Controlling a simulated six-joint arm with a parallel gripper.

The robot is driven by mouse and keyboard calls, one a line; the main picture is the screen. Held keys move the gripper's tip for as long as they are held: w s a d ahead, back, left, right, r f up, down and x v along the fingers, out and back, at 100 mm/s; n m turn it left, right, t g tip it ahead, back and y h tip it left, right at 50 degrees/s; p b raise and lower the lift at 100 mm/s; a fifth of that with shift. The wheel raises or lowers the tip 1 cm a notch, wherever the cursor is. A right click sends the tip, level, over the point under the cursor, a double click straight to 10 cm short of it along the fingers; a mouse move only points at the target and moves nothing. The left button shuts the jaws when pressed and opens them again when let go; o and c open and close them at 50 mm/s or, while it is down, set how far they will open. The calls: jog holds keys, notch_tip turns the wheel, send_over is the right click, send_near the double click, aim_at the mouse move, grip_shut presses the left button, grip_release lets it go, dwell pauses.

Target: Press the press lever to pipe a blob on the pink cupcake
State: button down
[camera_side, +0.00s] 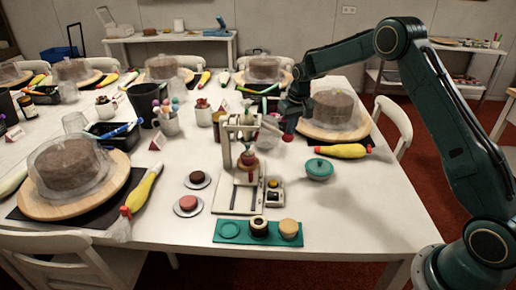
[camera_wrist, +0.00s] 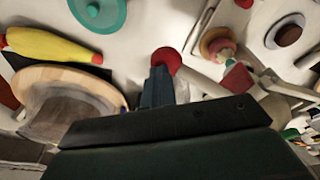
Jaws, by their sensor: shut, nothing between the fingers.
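The white press (camera_side: 229,150) stands upright on its base near the middle of the table. Its lever arm (camera_wrist: 205,84) reaches out to a red ball knob (camera_wrist: 166,60), seen in the wrist view. The pink cupcake (camera_wrist: 217,46) sits on the press base, beside a red cone-shaped part (camera_wrist: 237,80) in that view; in the side view it is small and partly hidden under the press head. My gripper (camera_wrist: 158,78) is shut and empty, with its fingertips right by the red knob. I cannot tell whether they touch it.
A teal lidded bowl (camera_side: 319,169) and a yellow piping bag (camera_side: 342,151) lie right of the press. A teal tray (camera_side: 230,231) with two cupcakes is in front. Plates with small cakes (camera_side: 188,204) stand left.

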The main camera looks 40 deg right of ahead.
notch_tip(320, 180, up, 8)
dwell(0.6)
jog(key=shift+f, duration=0.1)
jog(key=s+a+r+n+t, duration=0.1)
jog(key=s+a+r, duration=0.4)
jog(key=s+r, duration=0.35)
jog(key=s+a+r+t, duration=0.1)
jog(key=s+a+r, duration=0.5)
jog(key=s, duration=0.4)
jog(key=s+a+f+n, duration=0.1)
jog(key=s+a, duration=0.1)
jog(key=s, duration=0.9)
jog(key=s+a+f+n+t, duration=0.1)
jog(key=s+a, duration=0.1)
jog(key=s, duration=0.9)
jog(key=shift+f+y, duration=0.25)
jog(key=shift+y, duration=0.05)
